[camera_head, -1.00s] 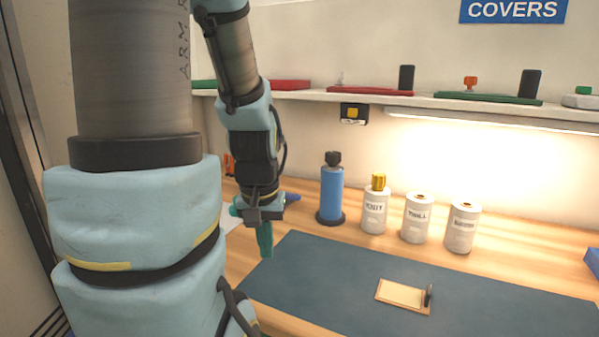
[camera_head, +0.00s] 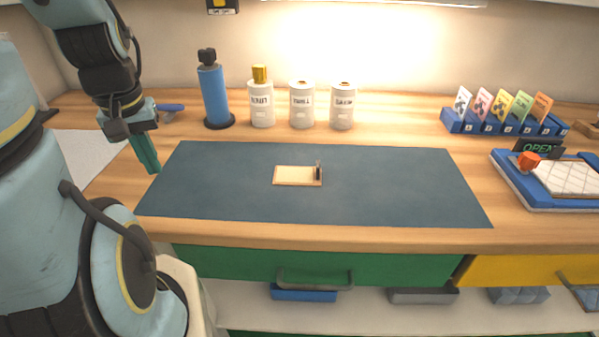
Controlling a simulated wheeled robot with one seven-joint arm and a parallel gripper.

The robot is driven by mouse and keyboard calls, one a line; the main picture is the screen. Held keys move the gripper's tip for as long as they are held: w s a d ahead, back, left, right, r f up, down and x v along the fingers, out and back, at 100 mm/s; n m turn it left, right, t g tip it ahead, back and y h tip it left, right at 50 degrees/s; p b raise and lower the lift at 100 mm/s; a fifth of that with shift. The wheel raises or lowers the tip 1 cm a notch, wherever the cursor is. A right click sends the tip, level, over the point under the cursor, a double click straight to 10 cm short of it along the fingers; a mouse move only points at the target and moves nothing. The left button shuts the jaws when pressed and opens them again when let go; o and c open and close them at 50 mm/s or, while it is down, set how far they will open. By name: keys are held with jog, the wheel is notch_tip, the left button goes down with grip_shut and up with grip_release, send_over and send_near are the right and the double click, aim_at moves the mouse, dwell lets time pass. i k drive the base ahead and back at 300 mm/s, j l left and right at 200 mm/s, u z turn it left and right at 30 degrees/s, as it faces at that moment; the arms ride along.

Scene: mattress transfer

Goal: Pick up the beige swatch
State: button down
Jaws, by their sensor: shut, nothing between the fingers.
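A small flat beige swatch (camera_head: 293,175) lies on a thin tan board with a small dark upright piece at its right end. It rests near the middle of the dark blue mat (camera_head: 400,195). My gripper (camera_head: 154,169) is at the left, with its teal fingers pointing down beside the mat's left edge. It is shut and empty, well to the left of the beige swatch and apart from it.
A blue bottle (camera_head: 215,95) and several white canisters, one gold-topped (camera_head: 262,103), stand behind the mat. A blue rack (camera_head: 500,124) holds several coloured cards at the right. A blue tray (camera_head: 510,183) stands near it. Most of the mat is clear.

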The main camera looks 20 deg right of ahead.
aim_at(283, 175)
jog(key=k+j+u, duration=0.1)
jog(key=k+u, duration=0.15)
jog(key=k, duration=0.4)
jog(key=u, duration=0.45)
jog(key=l+u, duration=0.1)
jog(key=u, duration=0.35)
jog(key=k+u, duration=0.1)
jog(key=u, duration=0.85)
jog(key=k+l, duration=0.2)
jog(key=k, duration=0.45)
jog(key=k+l+u, duration=0.1)
jog(key=k, duration=0.55)
jog(key=k+l, duration=0.2)
jog(key=k, duration=0.45)
jog(key=l+u, duration=0.05)
